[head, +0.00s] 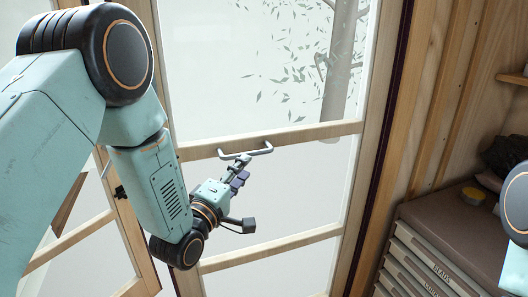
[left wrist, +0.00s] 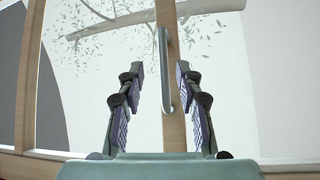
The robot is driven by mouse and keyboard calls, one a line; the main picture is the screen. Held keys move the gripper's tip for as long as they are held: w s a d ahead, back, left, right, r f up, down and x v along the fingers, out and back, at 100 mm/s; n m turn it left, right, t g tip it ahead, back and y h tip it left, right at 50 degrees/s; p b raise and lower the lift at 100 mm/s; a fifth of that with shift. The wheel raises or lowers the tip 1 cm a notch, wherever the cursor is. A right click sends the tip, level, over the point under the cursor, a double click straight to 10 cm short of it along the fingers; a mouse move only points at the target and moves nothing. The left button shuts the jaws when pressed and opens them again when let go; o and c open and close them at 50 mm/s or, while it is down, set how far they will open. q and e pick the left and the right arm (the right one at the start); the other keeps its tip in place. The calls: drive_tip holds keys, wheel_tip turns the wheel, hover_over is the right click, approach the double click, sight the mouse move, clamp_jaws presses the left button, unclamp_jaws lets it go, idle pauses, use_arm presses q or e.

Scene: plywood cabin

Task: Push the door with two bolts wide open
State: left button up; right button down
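The door (head: 272,130) is a pale wooden frame with large panes. A grey metal pull handle (head: 262,149) sits on its middle rail. My left gripper (head: 238,168) is at this handle, its fingers pointing toward it. In the left wrist view my left gripper (left wrist: 163,85) is open, with its ridged fingers apart on either side of the rail. The handle (left wrist: 165,75) shows between them, and neither finger clearly touches it. I cannot make out two bolts; a small black fitting (head: 121,192) shows on the wooden frame at the left. My right gripper is out of view.
A shelf (head: 512,79) juts from the plywood wall. Part of my right arm shows at the right edge.

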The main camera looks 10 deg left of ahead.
sight(253, 154)
use_arm(q)
drive_tip(key=shift+n, duration=0.3)
drive_tip(key=x, duration=0.5)
drive_tip(key=shift+w+a+r, duration=0.15)
drive_tip(key=shift+w+a, duration=0.1)
drive_tip(key=shift+w, duration=0.05)
drive_tip(key=shift+w+a, duration=0.1)
drive_tip(key=shift+w, duration=0.9)
drive_tip(key=shift+w+a+f, duration=0.2)
drive_tip(key=shift+w, duration=0.15)
drive_tip(key=shift+s+d+r, duration=0.25)
drive_tip(key=shift+d, duration=0.2)
drive_tip(key=shift+w+a+f, duration=0.2)
drive_tip(key=shift+w+a, duration=0.05)
drive_tip(key=shift+a, duration=0.05)
drive_tip(key=c, duration=0.5)
drive_tip(key=shift+c, duration=0.6)
drive_tip(key=shift+s+d, duration=0.15)
clamp_jaws()
